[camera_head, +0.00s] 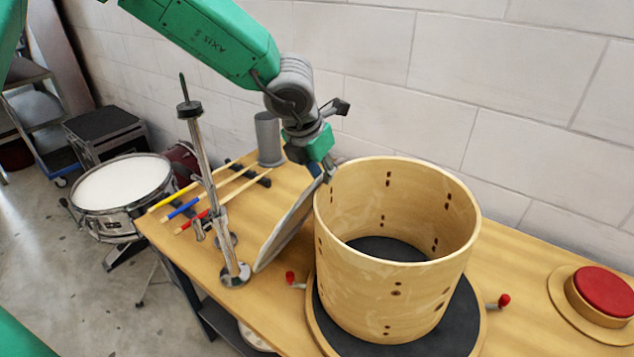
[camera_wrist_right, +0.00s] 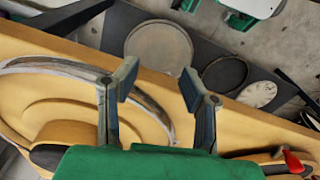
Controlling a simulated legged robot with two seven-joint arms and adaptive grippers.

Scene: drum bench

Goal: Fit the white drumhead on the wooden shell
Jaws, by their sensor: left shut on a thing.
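The white drumhead (camera_head: 287,232) shows in the head view as a thin, steeply tilted disc with a grey rim, just left of the shell. My left gripper (camera_head: 327,174) is shut on its upper edge, close to the shell's upper left rim. The wooden shell (camera_head: 395,285) stands upright and open-topped on a round dark pad (camera_head: 465,315); its inside is empty down to the dark pad. The drumhead is off the shell. In the right wrist view my right gripper (camera_wrist_right: 160,88) is open with nothing between its fingers; the head view does not show it.
Red-tipped cranks (camera_head: 503,301) flank the shell. A red pad (camera_head: 606,291) sits at right.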

